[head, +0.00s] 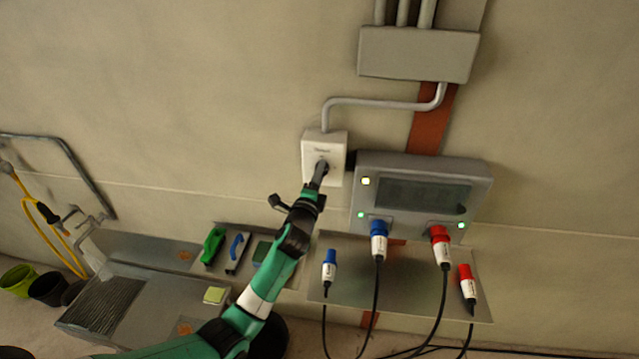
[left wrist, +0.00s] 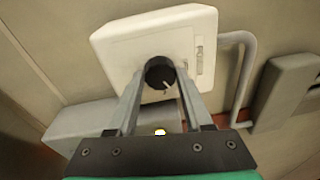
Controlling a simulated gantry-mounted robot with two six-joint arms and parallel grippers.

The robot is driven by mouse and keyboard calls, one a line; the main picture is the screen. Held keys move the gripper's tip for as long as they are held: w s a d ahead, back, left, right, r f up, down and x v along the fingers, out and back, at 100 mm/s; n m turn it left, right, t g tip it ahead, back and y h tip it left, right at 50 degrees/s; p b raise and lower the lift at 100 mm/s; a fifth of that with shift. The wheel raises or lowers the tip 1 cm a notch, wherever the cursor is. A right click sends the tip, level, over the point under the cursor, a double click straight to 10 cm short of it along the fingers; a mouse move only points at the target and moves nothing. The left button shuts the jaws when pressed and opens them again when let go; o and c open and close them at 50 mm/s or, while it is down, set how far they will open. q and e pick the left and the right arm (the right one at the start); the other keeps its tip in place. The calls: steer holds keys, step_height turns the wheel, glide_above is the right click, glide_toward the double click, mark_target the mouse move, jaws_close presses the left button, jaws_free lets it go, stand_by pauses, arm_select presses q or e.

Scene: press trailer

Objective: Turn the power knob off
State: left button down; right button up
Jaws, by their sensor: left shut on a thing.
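The power knob (left wrist: 160,73) is a round black knob with a white pointer mark, on the front of a white wall box (left wrist: 112,47). In the head view the white box (head: 311,149) is on the wall left of the grey panel, and the knob is mostly hidden by my gripper. My left gripper (head: 321,168) reaches up to the box. In the left wrist view its two fingers (left wrist: 160,82) lie on either side of the knob and are shut on it. My right gripper is in neither view.
A grey panel (head: 480,175) with a dark screen and lit lamps is close right of the box. Blue (head: 378,228) and red (head: 439,234) plugs sit in its underside. Loose blue (head: 329,258) and red (head: 465,273) plugs are below. A grey conduit (head: 385,102) runs above.

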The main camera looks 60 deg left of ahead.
arm_select(q)
steer(key=shift+w+d+f+n+g+y+b, duration=0.1)
steer(key=shift+n+g+y+b, duration=0.25)
steer(key=shift+n+b, duration=3.05)
steer(key=shift+n+g+y+b, duration=0.15)
steer(key=shift+n+y+b, duration=0.4)
steer(key=shift+n+b, duration=2.85)
steer(key=shift+c, duration=1.6)
jaws_free()
steer(key=p+v, duration=0.2)
steer(key=v, duration=0.9)
steer(key=shift+d, duration=0.25)
